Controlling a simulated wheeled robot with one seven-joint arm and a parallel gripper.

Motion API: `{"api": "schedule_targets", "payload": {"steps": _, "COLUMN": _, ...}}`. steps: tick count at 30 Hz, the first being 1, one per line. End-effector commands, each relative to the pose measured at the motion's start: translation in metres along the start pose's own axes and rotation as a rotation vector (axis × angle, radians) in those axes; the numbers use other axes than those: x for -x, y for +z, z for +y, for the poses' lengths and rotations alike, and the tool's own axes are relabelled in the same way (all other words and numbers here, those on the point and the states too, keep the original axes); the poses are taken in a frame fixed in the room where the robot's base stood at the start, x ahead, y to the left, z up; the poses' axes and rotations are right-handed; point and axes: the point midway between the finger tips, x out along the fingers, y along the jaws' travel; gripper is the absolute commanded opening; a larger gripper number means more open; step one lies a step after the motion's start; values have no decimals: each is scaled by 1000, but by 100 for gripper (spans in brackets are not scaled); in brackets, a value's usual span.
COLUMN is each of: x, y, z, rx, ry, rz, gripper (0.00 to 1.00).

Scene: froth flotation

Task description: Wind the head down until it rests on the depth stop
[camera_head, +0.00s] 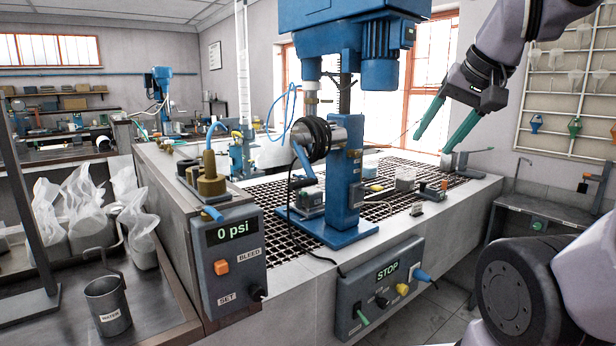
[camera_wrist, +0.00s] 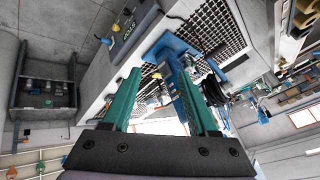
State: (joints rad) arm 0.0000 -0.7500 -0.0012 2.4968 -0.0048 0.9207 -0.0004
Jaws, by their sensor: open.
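The blue flotation machine head (camera_head: 340,20), with its motor, sits high on a blue column (camera_head: 343,180) with a dark toothed rack. A grey cylinder wound with black cable (camera_head: 318,138) is on the column's left side. I cannot make out the winding handle or the depth stop for certain. My gripper (camera_head: 432,145) is open and empty, its green fingers pointing down, to the right of the column and apart from it. In the wrist view, the green fingers (camera_wrist: 160,100) are spread, with the blue column (camera_wrist: 185,85) beyond them.
A control box reading STOP (camera_head: 380,285) is on the bench front, and a 0 psi box (camera_head: 235,255) is at the left. Small items, including a white beaker (camera_head: 405,178), stand on the black grating (camera_head: 275,215). A metal jug (camera_head: 107,303) and plastic bags are at far left.

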Motion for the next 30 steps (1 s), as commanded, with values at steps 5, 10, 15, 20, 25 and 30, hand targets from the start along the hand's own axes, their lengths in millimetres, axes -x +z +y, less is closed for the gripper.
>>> {"api": "schedule_targets", "payload": {"steps": 5, "x": 0, "y": 0, "z": 0, "rx": 0, "ry": 0, "rz": 0, "gripper": 59}}
{"api": "schedule_targets", "payload": {"steps": 10, "x": -4, "y": 1, "z": -2, "rx": -25, "ry": -1, "rz": -22, "gripper": 60}}
{"api": "schedule_targets", "payload": {"steps": 15, "x": -31, "y": 8, "z": -16, "rx": -230, "ry": -3, "rz": -197, "gripper": 60}}
{"api": "schedule_targets", "payload": {"steps": 20, "x": -68, "y": 20, "z": -44, "rx": -569, "ry": 20, "rz": -469, "gripper": 60}}
{"api": "schedule_targets", "payload": {"steps": 25, "x": -104, "y": 25, "z": -76, "rx": -943, "ry": 80, "rz": -757, "gripper": 60}}
{"api": "schedule_targets", "payload": {"steps": 30, "x": -142, "y": 22, "z": -109, "rx": -1316, "ry": 177, "rz": -1044, "gripper": 60}}
